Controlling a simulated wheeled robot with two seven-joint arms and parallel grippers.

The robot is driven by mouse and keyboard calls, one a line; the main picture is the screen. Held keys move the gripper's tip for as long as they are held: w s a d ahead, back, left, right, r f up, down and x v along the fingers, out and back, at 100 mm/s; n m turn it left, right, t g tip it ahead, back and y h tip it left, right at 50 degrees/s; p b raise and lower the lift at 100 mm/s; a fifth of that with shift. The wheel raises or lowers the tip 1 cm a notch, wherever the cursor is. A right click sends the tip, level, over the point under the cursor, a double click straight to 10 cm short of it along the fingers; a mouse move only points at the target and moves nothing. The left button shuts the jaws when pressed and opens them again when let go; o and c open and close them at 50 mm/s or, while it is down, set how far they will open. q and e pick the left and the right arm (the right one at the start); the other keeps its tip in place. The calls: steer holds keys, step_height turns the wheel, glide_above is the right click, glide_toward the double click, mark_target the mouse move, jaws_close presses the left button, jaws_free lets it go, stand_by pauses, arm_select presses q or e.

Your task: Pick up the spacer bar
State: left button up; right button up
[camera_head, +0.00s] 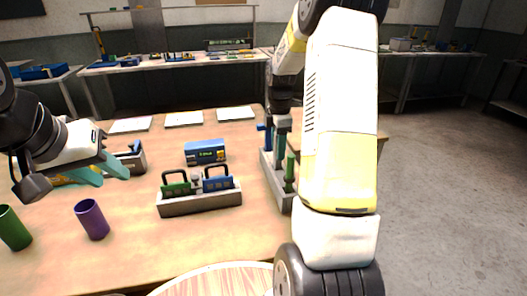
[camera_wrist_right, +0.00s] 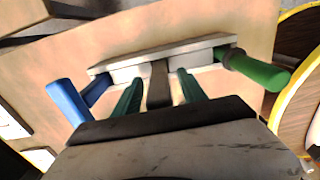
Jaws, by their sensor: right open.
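What looks like the spacer bar, a flat dark grey bar (camera_wrist_right: 158,88), stands in the middle of a grey rack (camera_wrist_right: 105,70) in the right wrist view. My right gripper (camera_wrist_right: 160,74) is open, with one teal finger on each side of this bar; I cannot tell whether they touch it. In the head view the rack (camera_head: 286,202) is at the table's right edge, and my right arm hides much of it and the bar. My left gripper (camera_head: 114,180) is open and empty above the left of the table.
A blue-handled tool (camera_wrist_right: 68,103) and a green-handled tool (camera_wrist_right: 262,72) stand at the rack's ends. A grey holder (camera_head: 200,203) with green and blue pieces, a blue box (camera_head: 205,152), a purple cup (camera_head: 92,220) and a green cup (camera_head: 13,229) stand on the table.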

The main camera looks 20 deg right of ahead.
jaws_close()
stand_by(1.4)
